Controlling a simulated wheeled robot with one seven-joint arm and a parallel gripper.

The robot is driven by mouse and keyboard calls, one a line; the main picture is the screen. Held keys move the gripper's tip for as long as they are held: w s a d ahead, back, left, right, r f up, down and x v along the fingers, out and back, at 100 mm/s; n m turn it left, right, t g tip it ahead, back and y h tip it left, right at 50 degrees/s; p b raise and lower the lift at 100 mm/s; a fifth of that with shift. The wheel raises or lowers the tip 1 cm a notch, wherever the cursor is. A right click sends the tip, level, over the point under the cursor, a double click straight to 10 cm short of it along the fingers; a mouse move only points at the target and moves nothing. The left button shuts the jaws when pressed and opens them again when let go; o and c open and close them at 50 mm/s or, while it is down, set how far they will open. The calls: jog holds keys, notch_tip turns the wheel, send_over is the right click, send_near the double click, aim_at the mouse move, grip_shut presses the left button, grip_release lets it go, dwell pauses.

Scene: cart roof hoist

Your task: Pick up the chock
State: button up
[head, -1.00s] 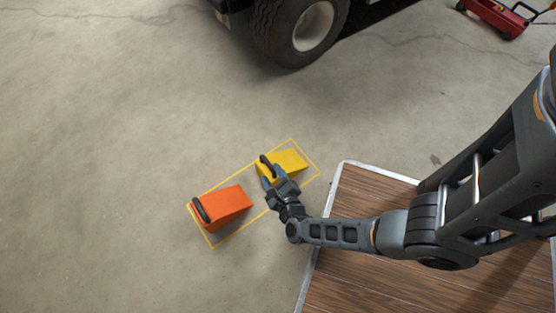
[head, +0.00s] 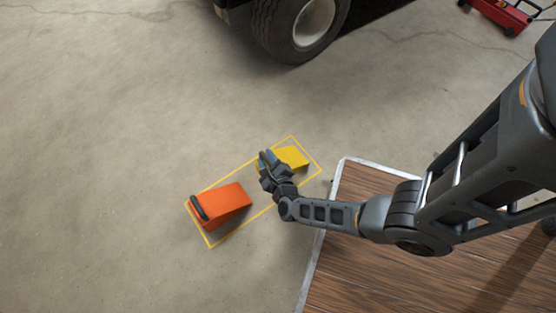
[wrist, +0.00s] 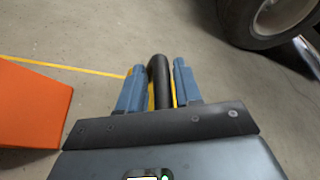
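A yellow wedge chock (head: 292,156) lies on the floor inside a yellow outlined rectangle, partly hidden by my gripper (head: 266,167). An orange chock (head: 222,204) with a black handle lies in the same rectangle to the lower left; its side also shows at the left of the wrist view (wrist: 30,105). In the wrist view, the yellow chock's black handle (wrist: 160,82) stands between my two blue-grey fingers. Thin gaps with yellow showing remain beside the handle, so the fingers look open around it. Most of the yellow chock is hidden there by my gripper.
A vehicle wheel (head: 302,28) stands at the top, with a red jack-like item (head: 498,14) at the top right. A wooden platform with a pale metal edge (head: 340,250) lies at the lower right. The concrete floor on the left is clear.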

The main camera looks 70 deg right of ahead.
grip_shut()
jog(key=shift+w, duration=0.1)
dwell(0.9)
